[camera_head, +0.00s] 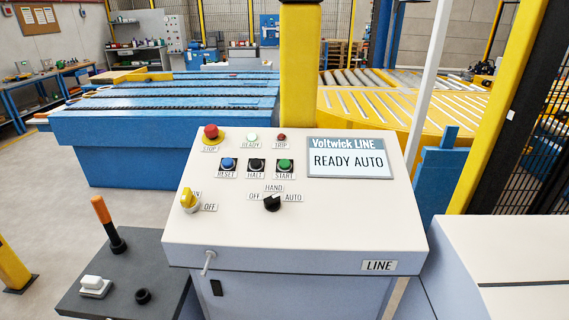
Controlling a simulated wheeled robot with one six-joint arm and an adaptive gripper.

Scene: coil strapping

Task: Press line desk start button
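The line desk (320,243) stands in front of me with a sloped pale top and a "LINE" label at its lower right. The green start button (285,164) sits above a "START" label, at the right end of the middle row. Left of it are the black halt button (256,164) and the blue reset button (227,163). The display (349,160) reads "Voltwick LINE" and "READY AUTO". The black selector (272,203) is marked HAND, OFF and AUTO. My gripper is not in view.
A red stop button (211,132), a white ready lamp (252,137) and a red trip lamp (281,137) line the top. A yellow rotary switch (189,201) is at left. A dark side panel (122,272) carries an orange-handled lever (108,222). A yellow post (299,70) stands behind the desk.

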